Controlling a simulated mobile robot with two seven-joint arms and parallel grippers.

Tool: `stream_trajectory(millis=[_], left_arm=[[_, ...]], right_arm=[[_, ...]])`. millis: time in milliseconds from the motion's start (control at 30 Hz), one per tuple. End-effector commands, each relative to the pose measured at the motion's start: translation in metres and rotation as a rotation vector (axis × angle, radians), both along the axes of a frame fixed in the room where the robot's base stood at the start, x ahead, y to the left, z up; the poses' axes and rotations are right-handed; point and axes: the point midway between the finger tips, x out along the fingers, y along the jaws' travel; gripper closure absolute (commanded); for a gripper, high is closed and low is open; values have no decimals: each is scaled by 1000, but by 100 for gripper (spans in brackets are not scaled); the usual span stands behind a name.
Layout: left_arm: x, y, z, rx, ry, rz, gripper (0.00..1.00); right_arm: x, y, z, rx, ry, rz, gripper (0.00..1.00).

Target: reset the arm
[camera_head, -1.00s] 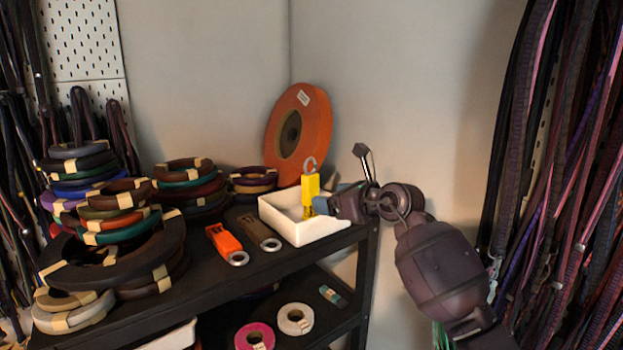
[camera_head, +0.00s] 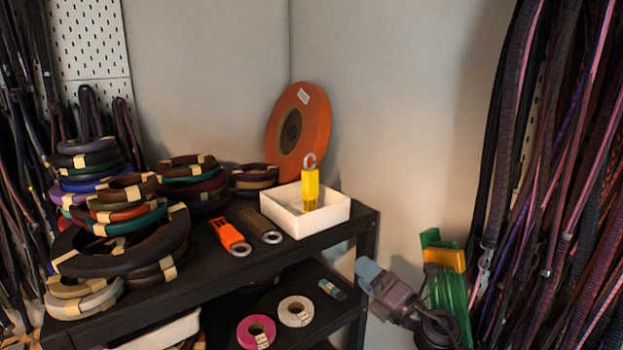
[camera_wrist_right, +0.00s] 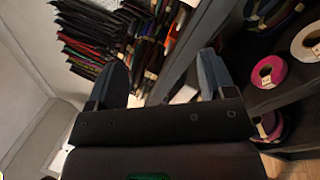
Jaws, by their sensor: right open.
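My right gripper (camera_head: 368,273) is low at the right of the shelf unit in the head view, beside the lower shelf and apart from the things on it. In the right wrist view its two blue-grey fingers (camera_wrist_right: 160,80) stand apart with nothing between them. A yellow tagged piece with a metal ring (camera_head: 311,188) stands upright in the white open box (camera_head: 328,222) on the top shelf. My left gripper does not show in any view.
The black top shelf (camera_head: 200,275) holds an orange piece (camera_head: 229,236), a brown piece (camera_head: 258,225) and stacked coils. A large orange disc (camera_head: 299,132) leans behind. The lower shelf has pink (camera_head: 256,331) and white (camera_head: 296,311) rolls. Cords (camera_head: 555,170) hang at the right.

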Motion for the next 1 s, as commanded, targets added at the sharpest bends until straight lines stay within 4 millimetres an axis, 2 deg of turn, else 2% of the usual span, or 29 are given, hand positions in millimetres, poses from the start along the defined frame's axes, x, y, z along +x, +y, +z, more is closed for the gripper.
stream_trajectory(millis=[33,167,367,467,600,800,900,1000], left_arm=[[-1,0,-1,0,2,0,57],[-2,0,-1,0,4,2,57],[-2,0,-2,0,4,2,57],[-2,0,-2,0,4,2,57],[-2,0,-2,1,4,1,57],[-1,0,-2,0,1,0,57],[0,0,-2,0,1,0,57],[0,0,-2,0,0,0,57]], right_arm=[[-12,-13,-16,101,64,-27,24],[-40,-45,-50,365,223,-104,24],[-91,-96,-111,757,483,-253,24],[-122,-118,-145,948,617,-341,24],[-173,-144,-193,1212,807,-473,24],[-252,-163,-250,1544,1056,-655,24],[-282,-164,-267,1662,1144,-719,24],[-300,-164,-277,1734,1199,-758,24]])
